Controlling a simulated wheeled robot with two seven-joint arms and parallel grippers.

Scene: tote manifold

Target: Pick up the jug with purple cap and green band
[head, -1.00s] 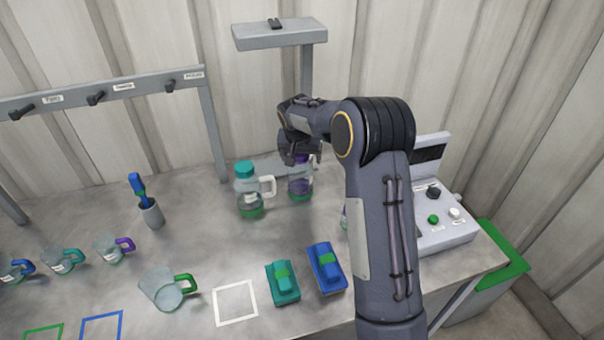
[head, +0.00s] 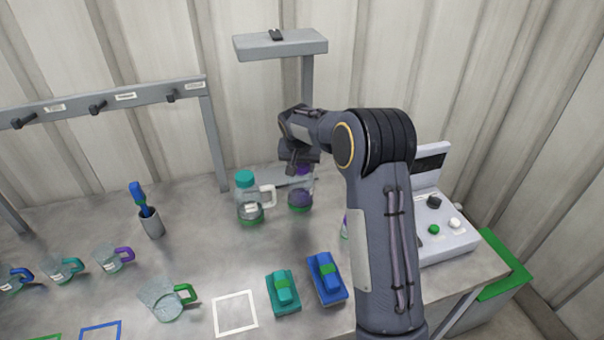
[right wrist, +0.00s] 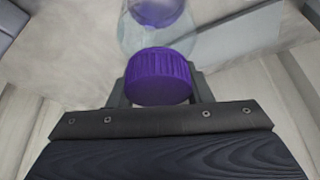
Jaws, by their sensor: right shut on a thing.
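A clear jug with a purple cap (head: 300,198) stands at the back of the table, beside a clear jug with a teal cap (head: 249,209) and white handle. A green band shows low on both. My right gripper (head: 302,168) is above the purple-capped jug. In the right wrist view, the purple cap (right wrist: 158,77) sits between the fingers, which are shut on it; the clear body shows beyond it. Part of another jug (head: 344,228) with some purple and green shows behind my right arm. My left gripper is out of view.
A grey stand (head: 280,43) rises behind the jugs. Mugs, including one with a green handle (head: 168,300), lie left and front. Teal (head: 283,293) and blue (head: 326,278) blocks lie in front. A control box (head: 447,238) stands right. The middle table is fairly clear.

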